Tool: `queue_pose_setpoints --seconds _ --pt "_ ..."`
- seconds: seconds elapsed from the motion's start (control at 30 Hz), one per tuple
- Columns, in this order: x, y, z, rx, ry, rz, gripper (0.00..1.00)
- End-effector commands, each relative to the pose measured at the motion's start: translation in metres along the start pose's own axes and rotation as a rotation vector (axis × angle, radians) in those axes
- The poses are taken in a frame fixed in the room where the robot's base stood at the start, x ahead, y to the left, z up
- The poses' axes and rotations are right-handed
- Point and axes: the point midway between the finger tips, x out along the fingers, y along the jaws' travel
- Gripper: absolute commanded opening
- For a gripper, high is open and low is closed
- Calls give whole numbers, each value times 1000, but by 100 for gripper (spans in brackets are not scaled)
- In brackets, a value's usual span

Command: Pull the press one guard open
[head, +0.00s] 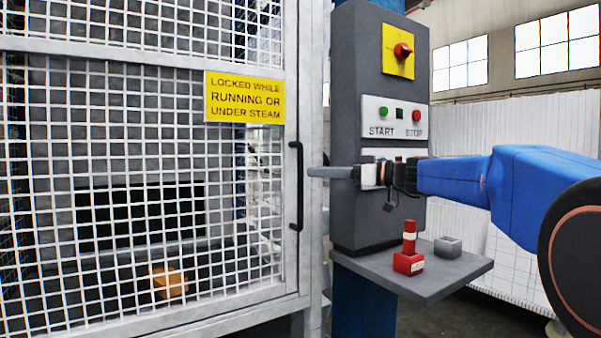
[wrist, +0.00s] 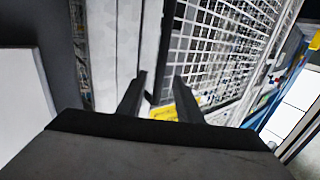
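The press one guard (head: 150,60) is a white mesh door in a grey frame, and it looks closed. Its black upright handle (head: 297,186) is on the right edge of the door. My gripper (head: 311,172) points left in the head view, its fingertips just right of the handle; I cannot tell if they touch it. In the wrist view the two fingers of my gripper (wrist: 161,76) stand apart with a gap between them. The guard mesh (wrist: 215,50) and its yellow sign (wrist: 163,113) show beyond.
A grey control box (head: 350,110) with a red knob (head: 402,50) and start and stop buttons stands right of the guard. Below it a shelf (head: 455,275) carries a red holder (head: 408,263) and a small grey box (head: 448,246). An orange block (head: 168,281) lies behind the mesh.

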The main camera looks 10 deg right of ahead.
Motion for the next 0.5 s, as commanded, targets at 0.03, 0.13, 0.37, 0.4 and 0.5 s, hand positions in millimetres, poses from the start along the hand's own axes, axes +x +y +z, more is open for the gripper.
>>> queue_pose_setpoints --seconds 0.03,0.13,0.37,0.4,0.5 --pt "9 -1 0 0 0 -4 33" --pt "24 -1 0 1 0 -4 33" --pt "53 -1 0 0 0 -3 33" --pt "56 0 0 0 0 -3 33" --pt "62 0 0 0 0 -1 33"
